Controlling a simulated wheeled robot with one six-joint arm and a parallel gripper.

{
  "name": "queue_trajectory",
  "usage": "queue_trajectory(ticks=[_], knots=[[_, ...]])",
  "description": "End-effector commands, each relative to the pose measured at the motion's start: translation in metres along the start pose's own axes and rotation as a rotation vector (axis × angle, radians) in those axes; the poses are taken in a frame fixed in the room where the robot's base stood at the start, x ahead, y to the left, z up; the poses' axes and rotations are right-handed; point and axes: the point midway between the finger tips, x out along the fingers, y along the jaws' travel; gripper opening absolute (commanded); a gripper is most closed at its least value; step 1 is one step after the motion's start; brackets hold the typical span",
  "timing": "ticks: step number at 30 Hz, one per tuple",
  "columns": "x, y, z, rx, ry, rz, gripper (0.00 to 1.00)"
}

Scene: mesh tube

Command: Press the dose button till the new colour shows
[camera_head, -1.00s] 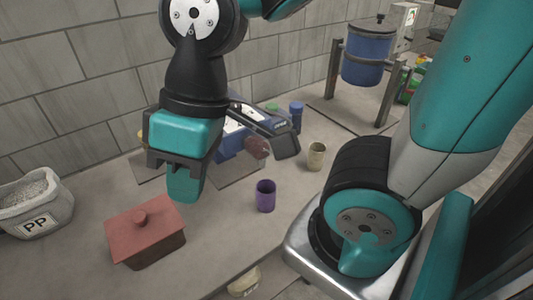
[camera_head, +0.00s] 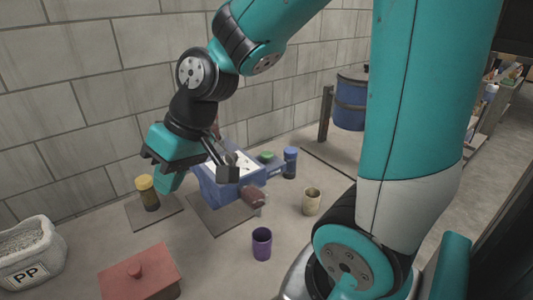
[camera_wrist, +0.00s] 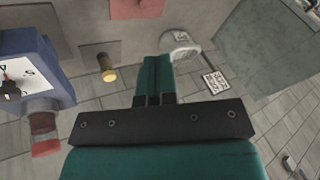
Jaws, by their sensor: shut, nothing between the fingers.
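The blue machine (camera_head: 232,188) stands near the wall with a white dial face on its sloped top. In the wrist view the blue machine (camera_wrist: 35,62) is at the left edge, with a black knob on its dial. A dark red nozzle-like part (camera_head: 253,196) sticks out of its front. A green round piece (camera_head: 265,156) shows behind its top. I cannot tell which part is the dose button. My gripper (camera_head: 168,184) is shut and empty, left of the machine. In the wrist view my gripper's fingers (camera_wrist: 157,72) are together, touching nothing.
A yellow-topped dark cylinder (camera_head: 147,192) stands on a mat close to my gripper. A wall is behind.

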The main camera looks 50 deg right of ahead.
Motion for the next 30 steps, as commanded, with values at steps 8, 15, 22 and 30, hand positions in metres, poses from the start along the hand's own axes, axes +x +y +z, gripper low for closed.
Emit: queue_trajectory(ticks=[8,15,22,30], knots=[[-0.027,0.125,-0.061,0.355,0.255,0.078,0.00],[-0.058,0.239,-0.065,0.614,0.464,0.166,0.00],[-0.086,0.324,-0.040,0.799,0.622,0.250,0.00],[-0.099,0.360,-0.021,0.879,0.695,0.293,0.00]])
